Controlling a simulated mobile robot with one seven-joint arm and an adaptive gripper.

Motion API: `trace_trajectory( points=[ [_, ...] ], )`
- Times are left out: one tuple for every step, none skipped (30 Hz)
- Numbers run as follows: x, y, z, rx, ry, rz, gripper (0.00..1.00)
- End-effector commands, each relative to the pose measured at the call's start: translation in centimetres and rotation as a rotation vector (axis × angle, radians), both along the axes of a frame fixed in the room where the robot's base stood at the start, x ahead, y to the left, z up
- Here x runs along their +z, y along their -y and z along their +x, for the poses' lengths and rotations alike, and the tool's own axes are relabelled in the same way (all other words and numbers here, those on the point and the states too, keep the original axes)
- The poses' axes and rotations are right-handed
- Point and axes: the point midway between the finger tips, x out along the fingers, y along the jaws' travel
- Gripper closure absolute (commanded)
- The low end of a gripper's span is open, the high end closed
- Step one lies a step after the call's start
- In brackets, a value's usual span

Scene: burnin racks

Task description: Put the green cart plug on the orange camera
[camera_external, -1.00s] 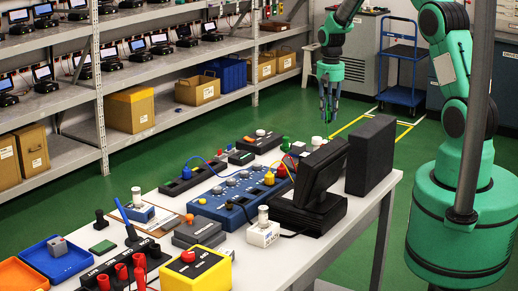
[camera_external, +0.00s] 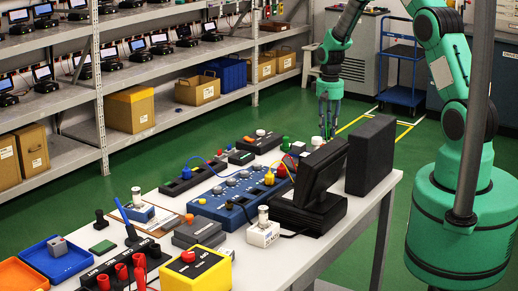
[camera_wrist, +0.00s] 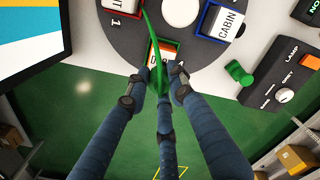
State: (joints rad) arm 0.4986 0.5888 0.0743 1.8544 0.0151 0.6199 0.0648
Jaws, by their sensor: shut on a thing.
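My gripper (camera_wrist: 160,80) is shut on a slim green piece with a curved green cable (camera_wrist: 146,18), which I take for the green cart plug (camera_wrist: 159,76). The fingers hide most of it. Just beyond the fingertips, a green-rimmed tile (camera_wrist: 175,50) with a white label and an orange patch lies on a dark round disc (camera_wrist: 118,45); its text is partly covered. I cannot tell whether the plug touches it. In the external view, my gripper (camera_external: 328,122) points down at the table's far edge, behind the monitor. I cannot clearly pick out an orange camera.
A blue-rimmed CABIN tile (camera_wrist: 225,22) and a red-rimmed tile (camera_wrist: 124,10) flank the disc's far side. A loose green knob-shaped plug (camera_wrist: 240,73) and a LAMP box (camera_wrist: 284,82) lie to the right. A monitor (camera_external: 312,172) and a black box (camera_external: 371,155) stand near the gripper.

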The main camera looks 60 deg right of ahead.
Motion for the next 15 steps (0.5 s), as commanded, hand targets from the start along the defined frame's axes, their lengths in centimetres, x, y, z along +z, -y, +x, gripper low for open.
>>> trace_trajectory(
  points=[
    [-0.34, -0.01, -0.01, 0.0, -0.001, 0.001, 1.0],
    [-0.43, -0.01, -0.01, 0.0, -0.001, 0.001, 1.0],
    [-0.48, -0.01, 0.0, 0.0, 0.0, 0.0, 1.0],
    [-0.48, -0.01, 0.0, 0.0, 0.0, 0.0, 1.0],
    [-0.46, -0.01, -0.01, 0.0, 0.0, 0.0, 1.0],
    [-0.45, -0.01, -0.01, 0.0, 0.0, 0.0, 1.0],
    [-0.45, -0.01, -0.01, 0.0, 0.0, 0.0, 1.0],
    [-0.44, -0.01, -0.01, 0.0, 0.0, 0.0, 1.0],
    [-0.44, -0.01, -0.02, 0.0, 0.0, 0.0, 1.0],
    [-0.45, -0.01, -0.02, 0.0, 0.0, 0.0, 1.0],
    [-0.48, -0.01, -0.03, 0.0, 0.0, 0.0, 1.0],
    [-0.56, -0.02, -0.03, 0.0, -0.001, 0.001, 1.0],
    [-0.63, -0.02, -0.03, 0.0, -0.001, 0.001, 1.0],
    [-0.72, -0.02, -0.04, 0.0, -0.001, 0.001, 1.0],
    [-0.77, -0.02, -0.04, 0.0, -0.001, 0.001, 0.76]
  ],
)
